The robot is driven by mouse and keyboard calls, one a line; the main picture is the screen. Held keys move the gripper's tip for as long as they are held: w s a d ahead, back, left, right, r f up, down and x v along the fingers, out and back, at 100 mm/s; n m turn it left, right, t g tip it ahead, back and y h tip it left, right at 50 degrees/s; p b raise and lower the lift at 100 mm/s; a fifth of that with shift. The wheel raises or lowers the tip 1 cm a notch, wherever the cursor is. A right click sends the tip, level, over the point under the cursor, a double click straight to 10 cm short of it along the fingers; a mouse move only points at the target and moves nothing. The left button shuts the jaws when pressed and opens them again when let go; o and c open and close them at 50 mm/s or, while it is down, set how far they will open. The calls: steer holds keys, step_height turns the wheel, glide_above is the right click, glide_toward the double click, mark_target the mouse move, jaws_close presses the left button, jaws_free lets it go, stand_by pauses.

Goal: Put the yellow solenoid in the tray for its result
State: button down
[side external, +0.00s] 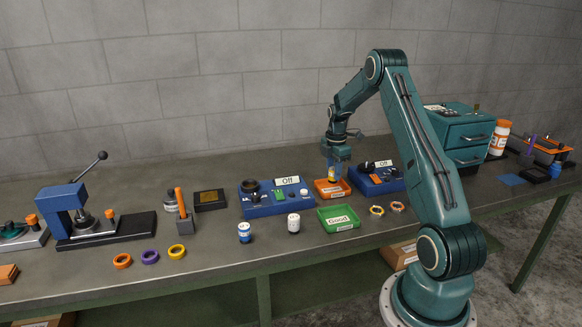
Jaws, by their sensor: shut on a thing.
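My gripper (334,172) is shut on the yellow solenoid, which shows only as a small yellow and white patch (332,173) between the fingers. It points down just above or inside the orange tray (345,194); I cannot tell whether the solenoid touches the tray floor. The green tray (355,226), with a card reading "Good", lies in front of the orange one. The label on the orange tray is too small to read.
A blue test box (268,209) with an "Off" sign stands left of the trays, another (388,184) right.

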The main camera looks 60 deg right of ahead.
steer(key=shift+f, duration=1.5)
steer(key=shift+f, duration=0.1)
steer(key=c, duration=1.1)
jaws_free()
steer(key=shift+o, duration=0.2)
step_height(320, 180, up, 12)
steer(key=shift+r, duration=0.1)
